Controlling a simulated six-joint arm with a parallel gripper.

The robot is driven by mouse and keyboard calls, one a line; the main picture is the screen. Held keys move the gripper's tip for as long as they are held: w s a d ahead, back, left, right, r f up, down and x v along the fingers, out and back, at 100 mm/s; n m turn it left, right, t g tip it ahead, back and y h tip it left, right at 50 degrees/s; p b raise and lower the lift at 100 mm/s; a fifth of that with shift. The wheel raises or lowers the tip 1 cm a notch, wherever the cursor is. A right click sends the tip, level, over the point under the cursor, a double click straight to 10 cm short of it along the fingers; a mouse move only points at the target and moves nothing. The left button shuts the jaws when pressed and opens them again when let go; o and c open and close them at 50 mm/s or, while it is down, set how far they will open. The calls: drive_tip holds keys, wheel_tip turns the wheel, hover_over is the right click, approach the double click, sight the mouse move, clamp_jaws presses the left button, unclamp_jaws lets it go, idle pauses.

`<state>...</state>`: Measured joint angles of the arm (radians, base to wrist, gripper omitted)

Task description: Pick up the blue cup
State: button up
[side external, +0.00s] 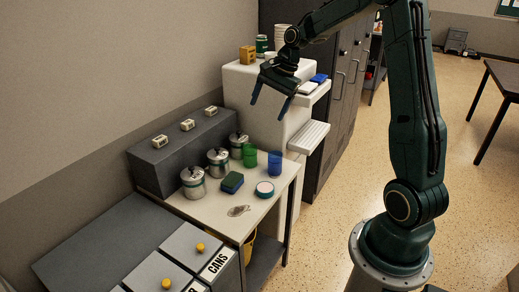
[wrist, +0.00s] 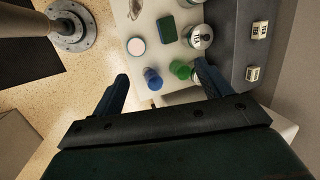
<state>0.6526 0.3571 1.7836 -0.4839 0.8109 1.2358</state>
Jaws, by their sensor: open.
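The blue cup (side external: 275,163) stands upright on the right side of the white table, near its far edge. It also shows in the wrist view (wrist: 152,77), between my fingers and beyond them. A green cup (side external: 249,155) stands just left of it in the side view, and it also shows in the wrist view (wrist: 180,70). My gripper (side external: 268,104) is open and empty, in the air above and behind the cups, near the white copier. In the wrist view my two fingers (wrist: 163,88) are spread wide, with both cups in the gap between them.
The table (side external: 215,207) also holds several metal canisters (side external: 193,182), a green and blue sponge (side external: 232,182), a round tin (side external: 264,189) and a small grey item (side external: 238,211). The white copier (side external: 245,85) stands behind, its tray (side external: 307,137) jutting out. A grey box (side external: 160,163) lines the wall.

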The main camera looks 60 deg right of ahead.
drive_tip(key=s+d+f+m+y, duration=0.2)
drive_tip(key=d+f+m, duration=0.8)
drive_tip(key=d+f, duration=0.75)
approach(268, 171)
drive_tip(key=shift+s+d+f+t, duration=0.2)
drive_tip(key=shift+s+d+t, duration=0.1)
drive_tip(key=shift+s+t, duration=0.1)
drive_tip(key=shift+f, duration=0.1)
drive_tip(key=shift+x, duration=2.55)
drive_tip(key=shift+a, duration=0.1)
drive_tip(key=shift+c, duration=0.5)
drive_tip(key=c, duration=1)
